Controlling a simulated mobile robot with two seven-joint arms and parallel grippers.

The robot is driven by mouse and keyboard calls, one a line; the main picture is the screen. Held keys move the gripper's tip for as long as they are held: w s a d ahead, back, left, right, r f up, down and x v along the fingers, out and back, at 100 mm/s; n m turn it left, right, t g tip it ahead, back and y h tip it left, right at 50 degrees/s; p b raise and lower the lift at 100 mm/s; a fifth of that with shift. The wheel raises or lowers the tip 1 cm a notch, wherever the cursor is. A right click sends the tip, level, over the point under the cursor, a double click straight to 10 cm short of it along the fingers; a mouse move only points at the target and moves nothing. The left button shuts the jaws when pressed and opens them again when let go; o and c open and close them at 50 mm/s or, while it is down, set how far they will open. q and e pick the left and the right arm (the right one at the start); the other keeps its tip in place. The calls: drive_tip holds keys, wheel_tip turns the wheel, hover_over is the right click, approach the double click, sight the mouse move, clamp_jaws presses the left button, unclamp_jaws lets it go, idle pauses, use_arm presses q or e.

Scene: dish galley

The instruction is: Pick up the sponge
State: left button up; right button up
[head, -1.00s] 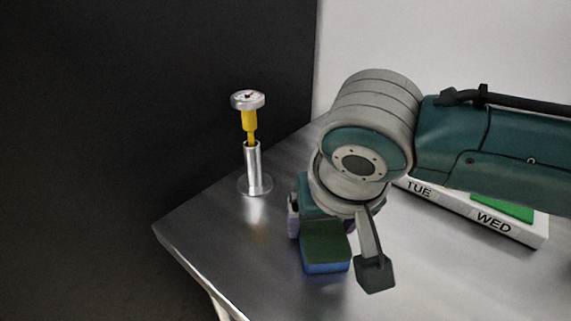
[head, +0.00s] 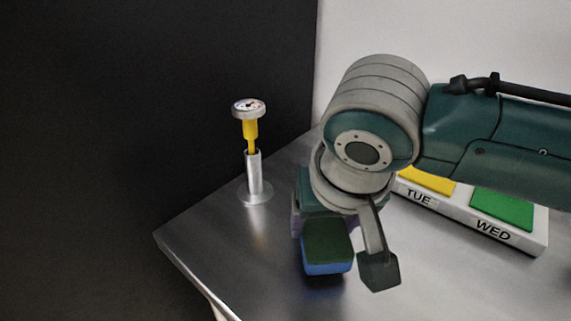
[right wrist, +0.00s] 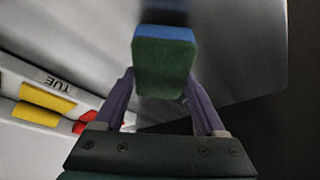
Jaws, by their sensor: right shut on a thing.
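The sponge (head: 328,242) has a dark green top and a blue lower layer. It also shows in the right wrist view (right wrist: 163,62), between the two purple fingers. My right gripper (right wrist: 160,88) is shut on the sponge. In the head view the sponge is at the lower middle, with a dark shadow on the counter under it; it appears a little above the surface. The wrist and hand hide part of the right gripper (head: 318,225) there. My left gripper is not in view.
The steel counter (head: 230,255) has a free left edge. A thermometer with a yellow stem (head: 250,135) stands in a metal holder (head: 254,178). A white day-labelled organizer (head: 450,215) with yellow and green lids lies at the right.

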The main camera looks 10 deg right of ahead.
sight(324, 227)
wheel_tip(324, 227, up, 18)
drive_tip(key=p, duration=0.2)
drive_tip(key=shift+p, duration=0.3)
drive_tip(key=shift+r, duration=0.1)
